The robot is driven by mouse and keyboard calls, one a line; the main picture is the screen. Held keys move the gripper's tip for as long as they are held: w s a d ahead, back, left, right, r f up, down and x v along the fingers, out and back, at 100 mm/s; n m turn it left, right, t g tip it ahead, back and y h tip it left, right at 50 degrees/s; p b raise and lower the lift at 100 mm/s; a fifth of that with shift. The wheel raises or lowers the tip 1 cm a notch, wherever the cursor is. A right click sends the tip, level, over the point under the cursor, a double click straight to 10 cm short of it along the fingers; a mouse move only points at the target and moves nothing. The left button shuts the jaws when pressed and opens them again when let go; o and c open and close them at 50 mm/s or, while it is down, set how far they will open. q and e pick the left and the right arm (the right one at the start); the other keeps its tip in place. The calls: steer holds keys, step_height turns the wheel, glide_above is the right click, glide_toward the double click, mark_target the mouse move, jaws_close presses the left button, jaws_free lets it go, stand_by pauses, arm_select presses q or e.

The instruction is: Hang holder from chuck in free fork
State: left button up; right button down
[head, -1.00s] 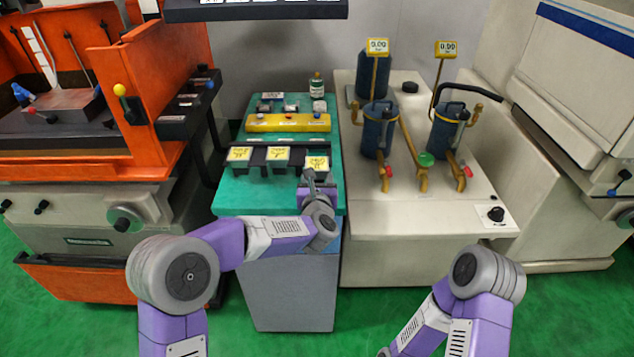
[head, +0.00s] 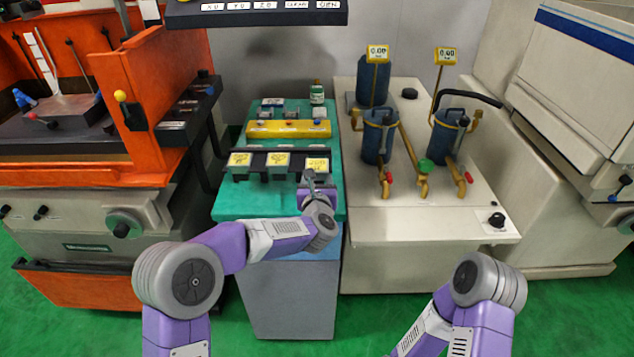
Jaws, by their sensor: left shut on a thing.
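A dark rack bar (head: 255,151) with forks runs across the green table. Two grey holders with yellow labels hang along it, a left one (head: 239,160) and a middle one (head: 276,160). A third yellow-labelled holder (head: 317,164) is at the rack's right end. My left gripper (head: 311,181) is shut on this third holder from the front. The gripper and wrist cover its lower part, and I cannot tell whether it is seated in the fork. My right gripper is out of the picture; only part of the right arm shows.
A yellow block (head: 288,129) and small items stand behind the rack on the green table (head: 245,205). The orange machine (head: 150,90) is at left. A beige bench (head: 420,225) with blue canisters (head: 377,135) is at right. A dark panel (head: 257,16) hangs above.

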arm_select(q)
steer(key=shift+w+r, duration=0.1)
steer(key=shift+w, duration=1.35)
steer(key=shift+w+b, duration=0.15)
steer(key=shift+b, duration=0.35)
steer(key=shift+b, duration=0.55)
stand_by(0.5)
steer(key=o, duration=1.8)
steer(key=shift+f, duration=0.2)
steer(key=shift+c, duration=0.2)
